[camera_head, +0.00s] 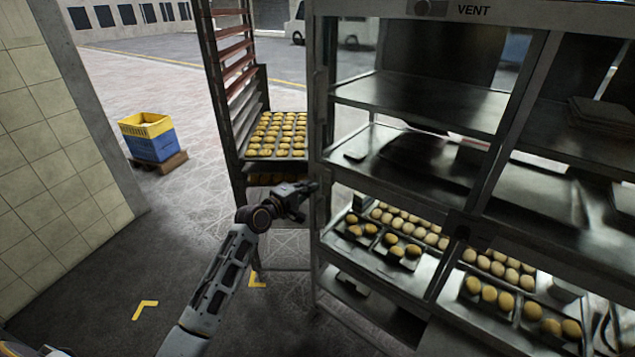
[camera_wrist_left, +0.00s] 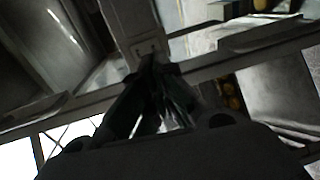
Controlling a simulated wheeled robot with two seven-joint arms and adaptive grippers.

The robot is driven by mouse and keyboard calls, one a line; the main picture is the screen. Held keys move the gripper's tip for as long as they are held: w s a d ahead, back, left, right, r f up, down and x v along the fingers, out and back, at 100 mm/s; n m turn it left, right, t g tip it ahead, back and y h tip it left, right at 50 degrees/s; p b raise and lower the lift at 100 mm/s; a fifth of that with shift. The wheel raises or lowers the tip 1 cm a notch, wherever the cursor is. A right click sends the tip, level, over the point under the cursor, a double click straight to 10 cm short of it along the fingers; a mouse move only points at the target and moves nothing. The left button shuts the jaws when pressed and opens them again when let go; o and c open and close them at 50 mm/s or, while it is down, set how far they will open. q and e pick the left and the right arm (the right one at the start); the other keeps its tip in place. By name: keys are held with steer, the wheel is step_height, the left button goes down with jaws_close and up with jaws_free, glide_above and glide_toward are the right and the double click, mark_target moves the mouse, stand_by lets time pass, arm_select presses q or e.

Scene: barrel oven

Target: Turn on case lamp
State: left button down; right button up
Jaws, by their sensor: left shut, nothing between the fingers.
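The metal display case (camera_head: 420,95) with shelves of buns fills the right half of the head view. My left gripper (camera_head: 308,188) is shut and empty at the case's left front post (camera_head: 318,130). In the left wrist view, the gripper's fingertips (camera_wrist_left: 158,66) meet at a small plate (camera_wrist_left: 148,47) on a metal frame joint. The plate may be a switch, but it is dark and partly hidden by the fingers. I cannot tell whether the fingertips touch it. The shelves look dim, and no lit lamp shows. My right gripper is in neither view.
A rack (camera_head: 235,95) with a tray of buns (camera_head: 278,135) stands just behind my left gripper. A yellow and blue crate (camera_head: 150,140) sits at the left.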

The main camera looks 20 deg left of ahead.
mark_target(327, 176)
arm_select(q)
steer(key=x, duration=0.4)
steer(key=shift+w+d, duration=0.15)
steer(key=shift+w, duration=0.2)
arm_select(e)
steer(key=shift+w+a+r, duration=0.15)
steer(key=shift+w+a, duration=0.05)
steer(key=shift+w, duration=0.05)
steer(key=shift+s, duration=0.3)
arm_select(q)
steer(key=shift+f, duration=0.1)
